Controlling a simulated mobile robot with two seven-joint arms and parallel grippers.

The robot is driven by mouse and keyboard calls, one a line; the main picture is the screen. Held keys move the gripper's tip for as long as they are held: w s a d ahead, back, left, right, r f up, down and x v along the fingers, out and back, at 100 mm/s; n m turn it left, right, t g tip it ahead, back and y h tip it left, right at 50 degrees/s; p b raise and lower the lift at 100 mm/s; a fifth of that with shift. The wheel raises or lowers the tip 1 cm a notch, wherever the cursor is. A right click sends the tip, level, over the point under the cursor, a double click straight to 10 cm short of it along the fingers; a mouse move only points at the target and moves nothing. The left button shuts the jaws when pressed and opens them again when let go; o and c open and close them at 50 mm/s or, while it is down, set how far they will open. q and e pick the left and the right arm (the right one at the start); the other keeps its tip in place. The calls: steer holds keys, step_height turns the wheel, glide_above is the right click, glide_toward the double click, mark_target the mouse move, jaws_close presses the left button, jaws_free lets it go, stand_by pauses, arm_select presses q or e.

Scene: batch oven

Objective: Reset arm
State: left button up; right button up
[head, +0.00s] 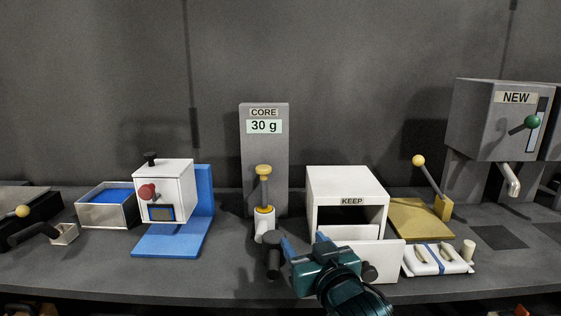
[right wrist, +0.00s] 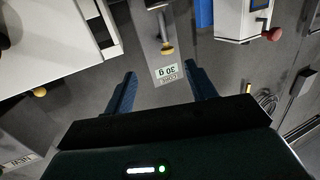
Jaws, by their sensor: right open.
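My right gripper (head: 302,246) is open and empty in the head view. It is in front of the white KEEP box (head: 346,184) and the grey CORE post (head: 264,148). Its two blue fingers stand apart in the right wrist view (right wrist: 161,88), with nothing between them but the more distant CORE post (right wrist: 160,50). The KEEP box has its drawer (head: 377,256) pulled out towards me, and the gripper covers part of the drawer front. My left gripper is in neither view.
A white box with a red knob (head: 163,190) stands on a blue stand (head: 170,240) at the left. A yellow plate with a lever (head: 412,217) and the grey NEW box (head: 494,125) are at the right. A dark knob (head: 273,262) is just left of the gripper.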

arm_select(q)
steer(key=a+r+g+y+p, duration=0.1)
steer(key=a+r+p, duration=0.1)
steer(key=p, duration=0.4)
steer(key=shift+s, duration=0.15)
arm_select(e)
steer(key=s+d+f+g+h, duration=0.1)
steer(key=s+d+f+g, duration=0.2)
steer(key=s+f, duration=0.9)
steer(key=s+d+f+g+h, duration=0.1)
steer(key=s+d+f, duration=0.5)
steer(key=s+f, duration=0.6)
steer(key=shift+s+d+g, duration=0.15)
steer(key=shift+g, duration=0.75)
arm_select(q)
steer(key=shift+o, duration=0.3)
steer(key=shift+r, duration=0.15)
